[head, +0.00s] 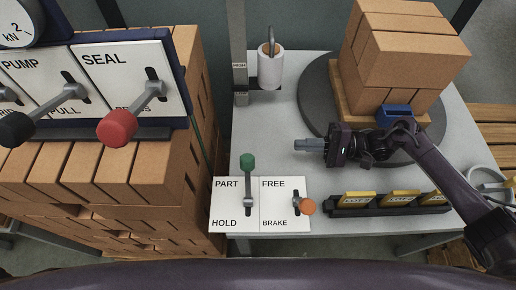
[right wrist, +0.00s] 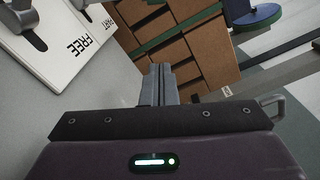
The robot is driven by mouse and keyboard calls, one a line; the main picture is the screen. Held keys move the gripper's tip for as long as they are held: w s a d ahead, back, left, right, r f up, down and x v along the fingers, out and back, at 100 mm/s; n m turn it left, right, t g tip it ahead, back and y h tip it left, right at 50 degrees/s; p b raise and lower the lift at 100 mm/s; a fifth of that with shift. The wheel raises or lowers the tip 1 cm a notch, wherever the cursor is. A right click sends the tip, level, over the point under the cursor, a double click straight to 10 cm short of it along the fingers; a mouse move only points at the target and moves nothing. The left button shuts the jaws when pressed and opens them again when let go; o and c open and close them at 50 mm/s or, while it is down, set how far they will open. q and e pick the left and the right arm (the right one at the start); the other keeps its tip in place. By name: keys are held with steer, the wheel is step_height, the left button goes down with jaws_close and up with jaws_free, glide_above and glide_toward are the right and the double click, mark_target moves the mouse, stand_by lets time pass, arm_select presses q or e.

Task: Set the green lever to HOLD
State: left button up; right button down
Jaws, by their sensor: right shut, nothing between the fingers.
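The green lever (head: 247,162) stands on the left half of a white plate (head: 229,204), marked PART at the top and HOLD at the bottom. Its knob lies beyond the PART edge in the head view, so the lever points to the PART side. My right gripper (head: 298,145) is shut and empty, pointing left, to the right of the green knob and apart from it. In the right wrist view its closed fingers (right wrist: 158,84) show, with part of the plate (right wrist: 62,38) at upper left. The left gripper is not in view.
An orange lever (head: 307,207) sits on the FREE/BRAKE half. A black rack with yellow tags (head: 355,199) lies right of it. A post with a white roll (head: 270,70) rises behind the green lever.

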mark_target(248, 178)
steer(key=shift+s+d+r, duration=0.1)
steer(key=shift+s+r, duration=0.05)
steer(key=a+p, duration=0.2)
steer(key=a, duration=0.7)
steer(key=shift+a, duration=0.3)
steer(key=s, duration=0.1)
steer(key=s+a+r+p, duration=0.1)
steer(key=s+p, duration=0.1)
steer(key=shift+s+a+r, duration=0.2)
steer(key=shift+a+r, duration=0.05)
